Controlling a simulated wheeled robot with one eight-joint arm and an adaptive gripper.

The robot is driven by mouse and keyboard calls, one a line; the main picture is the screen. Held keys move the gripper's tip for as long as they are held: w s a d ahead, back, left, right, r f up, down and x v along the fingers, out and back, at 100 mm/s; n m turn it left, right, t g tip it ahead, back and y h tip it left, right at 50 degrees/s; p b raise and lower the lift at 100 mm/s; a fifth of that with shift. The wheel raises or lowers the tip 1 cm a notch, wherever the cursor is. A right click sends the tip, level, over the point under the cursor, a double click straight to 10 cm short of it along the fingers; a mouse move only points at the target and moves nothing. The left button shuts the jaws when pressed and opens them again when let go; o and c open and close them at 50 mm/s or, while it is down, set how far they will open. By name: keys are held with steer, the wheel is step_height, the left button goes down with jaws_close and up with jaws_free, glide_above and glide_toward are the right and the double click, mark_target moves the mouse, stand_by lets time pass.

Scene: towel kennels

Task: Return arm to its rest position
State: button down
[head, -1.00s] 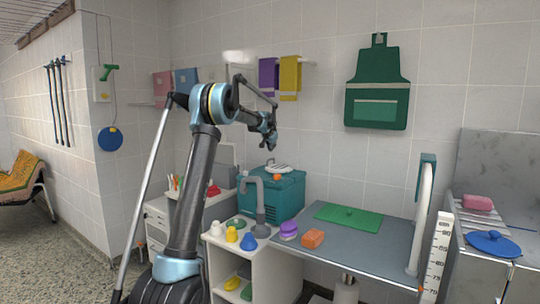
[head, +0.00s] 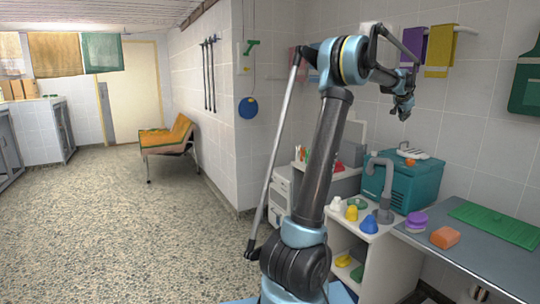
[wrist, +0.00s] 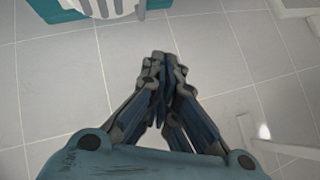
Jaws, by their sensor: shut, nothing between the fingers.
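My gripper (head: 403,110) shows in the head view at the end of my raised, folded arm, in the air in front of the tiled wall. The tiled wall (wrist: 225,60) fills most of the wrist view behind the fingers.
A grey table (head: 470,255) at the right holds an orange sponge (head: 445,237), a purple item (head: 416,222) and a green mat (head: 495,222). A grey tap (head: 381,180) rises from a white shelf unit (head: 372,262). An orange-covered bench (head: 168,138) stands left. The speckled floor (head: 120,220) is clear.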

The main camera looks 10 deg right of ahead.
steer(key=w+a+f+n+y, duration=0.1)
steer(key=a+n, duration=0.1)
steer(key=a, duration=1.1)
steer(key=w+a+n+y, duration=0.1)
steer(key=a+n+y, duration=0.1)
steer(key=a, duration=1)
steer(key=s+a+f+n+y, duration=0.1)
steer(key=s+a+f+n, duration=0.2)
steer(key=a, duration=0.8)
steer(key=s+a+f+n+y, duration=0.1)
steer(key=s+a+f, duration=0.3)
steer(key=a, duration=0.8)
steer(key=s+a+f+n+g+y, duration=0.1)
steer(key=s+a+f+n, duration=0.2)
steer(key=s+a+f, duration=0.4)
steer(key=s+a+f+n+g, duration=0.1)
steer(key=s+a+f+n, duration=0.2)
steer(key=s+a+f, duration=0.5)
steer(key=s+a+f+n+g+y, duration=0.1)
steer(key=s+a+f, duration=0.6)
steer(key=s, duration=0.9)
steer(key=a+n+g, duration=0.1)
steer(key=a+n, duration=0.1)
steer(key=a, duration=0.1)
steer(key=shift+f+y, duration=0.3)
steer(key=shift+f, duration=0.1)
